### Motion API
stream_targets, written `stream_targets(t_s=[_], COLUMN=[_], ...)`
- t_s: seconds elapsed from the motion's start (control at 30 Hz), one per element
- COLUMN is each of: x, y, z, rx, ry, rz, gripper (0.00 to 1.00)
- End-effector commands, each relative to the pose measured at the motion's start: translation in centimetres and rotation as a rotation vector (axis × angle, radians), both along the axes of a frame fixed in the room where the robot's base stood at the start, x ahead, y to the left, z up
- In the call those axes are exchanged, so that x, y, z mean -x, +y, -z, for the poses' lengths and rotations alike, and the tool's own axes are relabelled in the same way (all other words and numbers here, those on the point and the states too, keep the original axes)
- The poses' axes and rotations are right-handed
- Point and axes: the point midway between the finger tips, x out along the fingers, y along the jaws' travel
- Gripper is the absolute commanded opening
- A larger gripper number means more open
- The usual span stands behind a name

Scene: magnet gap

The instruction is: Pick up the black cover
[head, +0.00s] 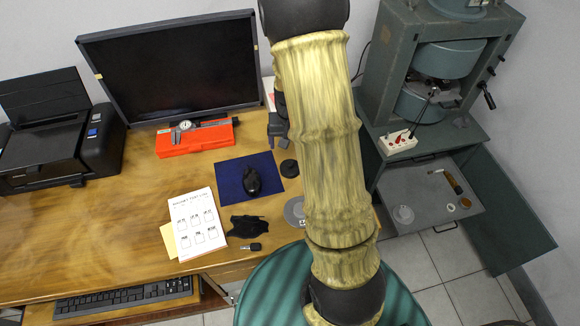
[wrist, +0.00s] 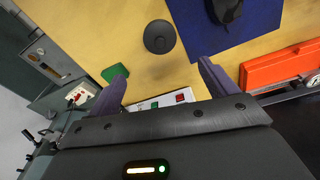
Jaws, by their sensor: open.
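A flat, round black disc, which looks like the black cover (head: 289,168), lies on the wooden desk just right of the blue mouse pad. In the wrist view the black cover (wrist: 159,37) lies flat and clear, beyond the fingertips and between their lines. My gripper (head: 278,130) shows partly behind my arm, on the monitor side of the cover. In the wrist view my gripper (wrist: 160,80) is open, with its two purple-grey fingers apart and nothing held between them. The fingers do not touch the cover.
The blue mouse pad (head: 232,180) with a black mouse (head: 252,182) lies beside the cover. A red case (head: 195,138) with a caliper sits by the monitor (head: 172,68). A white switch box (wrist: 172,98) and a green piece (wrist: 115,72) lie near the fingers. Bare desk surrounds the cover.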

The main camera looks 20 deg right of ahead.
Motion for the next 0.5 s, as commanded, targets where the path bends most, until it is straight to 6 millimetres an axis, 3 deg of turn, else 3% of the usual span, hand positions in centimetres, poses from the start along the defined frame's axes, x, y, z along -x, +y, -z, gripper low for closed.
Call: stream_targets(t_s=[0.3, 0.5], x=[-0.6, -0.8], y=[-0.2, -0.3], z=[5.5, 6.9], rx=[-0.001, 0.0], ry=[0.003, -0.001], rz=[0.0, 0.0], gripper=[0.85, 0.85])
